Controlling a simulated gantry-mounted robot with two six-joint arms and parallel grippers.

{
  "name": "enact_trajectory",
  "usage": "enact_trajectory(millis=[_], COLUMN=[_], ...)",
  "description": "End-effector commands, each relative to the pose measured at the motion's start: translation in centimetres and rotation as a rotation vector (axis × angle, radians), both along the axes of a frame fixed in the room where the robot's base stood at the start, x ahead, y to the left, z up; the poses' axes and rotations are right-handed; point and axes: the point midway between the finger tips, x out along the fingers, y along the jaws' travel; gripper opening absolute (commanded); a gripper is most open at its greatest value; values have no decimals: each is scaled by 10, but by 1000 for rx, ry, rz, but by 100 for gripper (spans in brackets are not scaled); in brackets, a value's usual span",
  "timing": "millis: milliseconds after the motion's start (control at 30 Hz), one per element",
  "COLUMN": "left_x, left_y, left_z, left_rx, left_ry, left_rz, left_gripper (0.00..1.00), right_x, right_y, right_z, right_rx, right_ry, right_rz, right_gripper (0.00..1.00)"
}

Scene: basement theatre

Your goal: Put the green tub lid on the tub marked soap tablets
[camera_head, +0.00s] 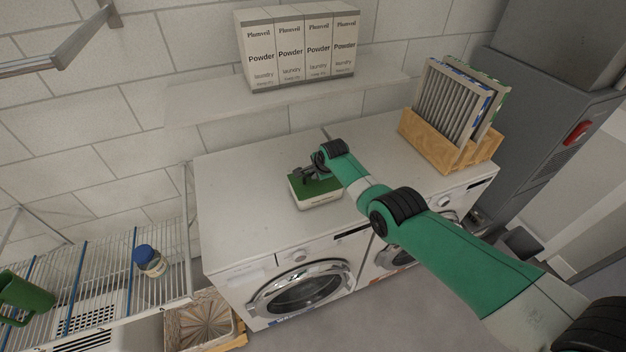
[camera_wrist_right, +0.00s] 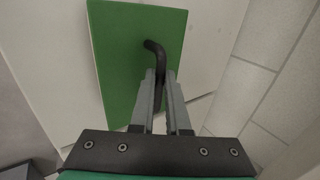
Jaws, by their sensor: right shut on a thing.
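The flat green lid (camera_head: 325,186) lies over the top of the white tub (camera_head: 318,202) on the washing machine top. It looks roughly in line with the tub's rim, but I cannot tell whether it is fully seated. The print on the tub is too small to read. My right gripper (camera_head: 309,174) is above the lid, shut on its dark bent handle. In the right wrist view, the fingers (camera_wrist_right: 162,88) close on that handle (camera_wrist_right: 152,46), with the green lid (camera_wrist_right: 120,60) beneath. My left gripper is out of view.
A wooden rack (camera_head: 428,141) with filter panels stands at the right of the machine tops. Powder boxes (camera_head: 300,50) sit on a wall shelf (camera_head: 190,103) behind. A blue-capped jar (camera_head: 150,262) and green jug (camera_head: 24,296) are on the wire rack. The white top left of the tub is clear.

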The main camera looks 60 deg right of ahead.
Motion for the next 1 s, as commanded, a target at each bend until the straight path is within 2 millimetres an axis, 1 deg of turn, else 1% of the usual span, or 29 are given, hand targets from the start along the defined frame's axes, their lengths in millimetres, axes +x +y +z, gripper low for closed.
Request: enact_trajectory(millis=[200,600,633,767,800,1000], left_x=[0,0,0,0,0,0], left_y=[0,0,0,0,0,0], left_z=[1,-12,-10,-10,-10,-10], left_rx=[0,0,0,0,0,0], left_ry=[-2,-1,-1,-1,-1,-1], left_rz=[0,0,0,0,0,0], left_gripper=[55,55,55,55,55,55], right_x=[1,1,1,1,1,1], right_y=[0,0,0,0,0,0], right_z=[2,-11,-10,-9,-9,-9], right_rx=[-2,-1,-1,-1,-1,-1], right_ry=[-2,-2,-2,-2,-2,-2], right_rz=[0,0,0,0,0,0], right_gripper=[0,0,19,42,44,44])
